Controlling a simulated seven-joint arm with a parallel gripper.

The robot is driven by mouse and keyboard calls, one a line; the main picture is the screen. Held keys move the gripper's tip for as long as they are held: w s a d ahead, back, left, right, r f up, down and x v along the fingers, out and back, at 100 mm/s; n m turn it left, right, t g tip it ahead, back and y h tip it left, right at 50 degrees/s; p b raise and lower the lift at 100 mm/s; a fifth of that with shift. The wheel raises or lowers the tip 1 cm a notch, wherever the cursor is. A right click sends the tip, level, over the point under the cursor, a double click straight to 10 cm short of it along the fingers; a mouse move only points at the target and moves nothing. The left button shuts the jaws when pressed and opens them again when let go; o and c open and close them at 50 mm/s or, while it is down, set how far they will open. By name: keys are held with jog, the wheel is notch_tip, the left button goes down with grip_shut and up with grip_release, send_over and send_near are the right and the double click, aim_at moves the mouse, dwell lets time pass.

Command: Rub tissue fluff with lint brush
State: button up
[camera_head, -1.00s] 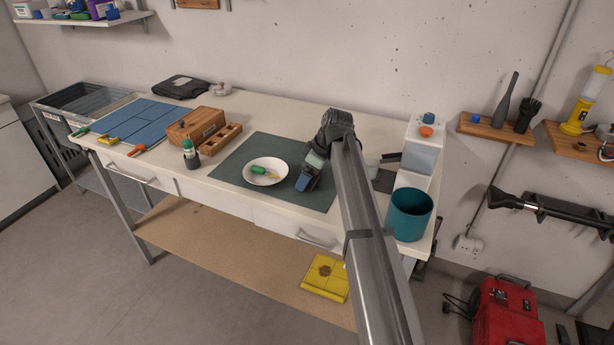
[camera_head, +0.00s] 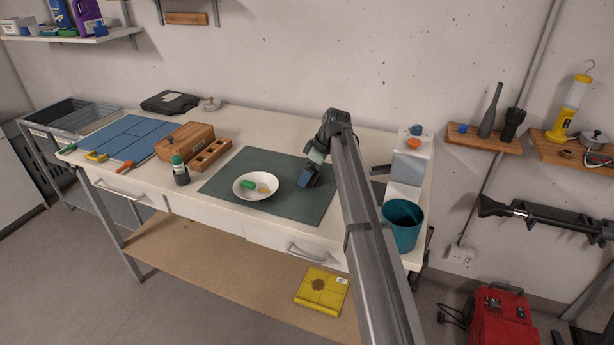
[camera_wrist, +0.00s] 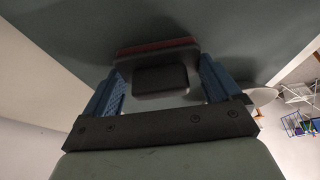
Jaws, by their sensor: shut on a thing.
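My gripper (camera_head: 309,181) is low over the dark green mat (camera_head: 285,205), just right of the white plate. In the wrist view its blue fingers (camera_wrist: 160,85) are shut on a dark block with a red edge, apparently the lint brush (camera_wrist: 160,78). The block's red edge faces the mat; I cannot tell whether it touches. In the head view the brush is hidden by my gripper. The white plate (camera_head: 242,192) holds a green piece (camera_head: 248,184) and a small tan piece (camera_head: 264,189). I cannot make out any tissue fluff.
A wooden box (camera_head: 186,141) and a green-capped bottle (camera_head: 180,171) stand left of the mat. A teal bin (camera_head: 402,226) and a white dispenser (camera_head: 410,160) are at the right end of the bench. A yellow folded item (camera_head: 322,291) lies on the lower shelf.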

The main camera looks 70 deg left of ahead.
jog(key=shift+d+r, duration=0.1)
jog(key=shift+r, duration=3.9)
